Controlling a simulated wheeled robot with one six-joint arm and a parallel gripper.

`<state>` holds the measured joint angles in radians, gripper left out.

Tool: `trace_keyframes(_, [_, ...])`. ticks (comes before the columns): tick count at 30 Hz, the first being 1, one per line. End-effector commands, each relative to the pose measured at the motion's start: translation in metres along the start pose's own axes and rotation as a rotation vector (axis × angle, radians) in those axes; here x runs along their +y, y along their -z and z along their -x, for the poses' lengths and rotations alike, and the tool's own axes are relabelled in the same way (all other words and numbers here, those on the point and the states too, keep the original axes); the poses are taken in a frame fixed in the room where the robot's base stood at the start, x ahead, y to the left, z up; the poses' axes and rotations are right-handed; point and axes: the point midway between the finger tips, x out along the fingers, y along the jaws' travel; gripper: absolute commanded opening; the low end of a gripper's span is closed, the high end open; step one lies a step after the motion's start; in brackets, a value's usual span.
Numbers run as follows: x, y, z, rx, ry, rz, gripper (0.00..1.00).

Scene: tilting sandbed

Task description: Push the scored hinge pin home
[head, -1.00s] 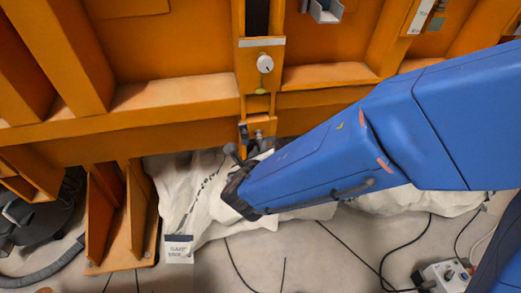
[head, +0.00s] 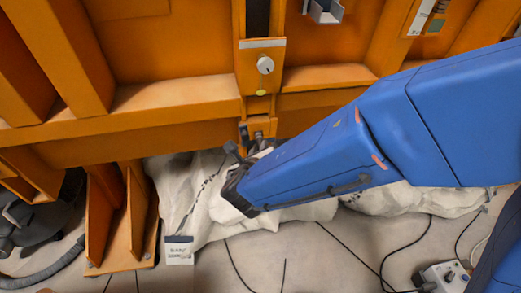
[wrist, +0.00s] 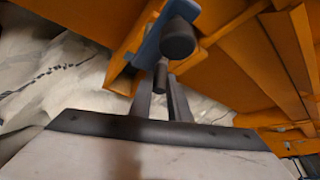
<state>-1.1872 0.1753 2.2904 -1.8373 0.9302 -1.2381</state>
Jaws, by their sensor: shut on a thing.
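My gripper (head: 246,152) reaches up and left to the orange bracket (head: 262,125) at the foot of the central post. In the wrist view, my gripper (wrist: 161,90) has its two dark fingers close together around a short dark cylinder (wrist: 160,75), which looks like the hinge pin. The fingers are shut on it. A larger dark round end (wrist: 178,38) stands just beyond, against a blue-grey plate (wrist: 150,45) on the orange frame. Scoring on the pin cannot be made out. How deep the pin sits is hidden by the fingers and bracket.
The orange frame's beam (head: 140,142) runs across above my gripper. An orange foot (head: 125,225) stands at left. Black cables and a socket box (head: 445,275) lie on the floor at right.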

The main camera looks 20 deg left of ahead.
Motion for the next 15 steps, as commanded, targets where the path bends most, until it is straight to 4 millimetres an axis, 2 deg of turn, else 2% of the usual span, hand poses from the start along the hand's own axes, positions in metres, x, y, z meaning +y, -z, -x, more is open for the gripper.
trace_keyframes(15, [0.0004,-0.0066,-0.0086,-0.001,0.0,-0.001,0.0])
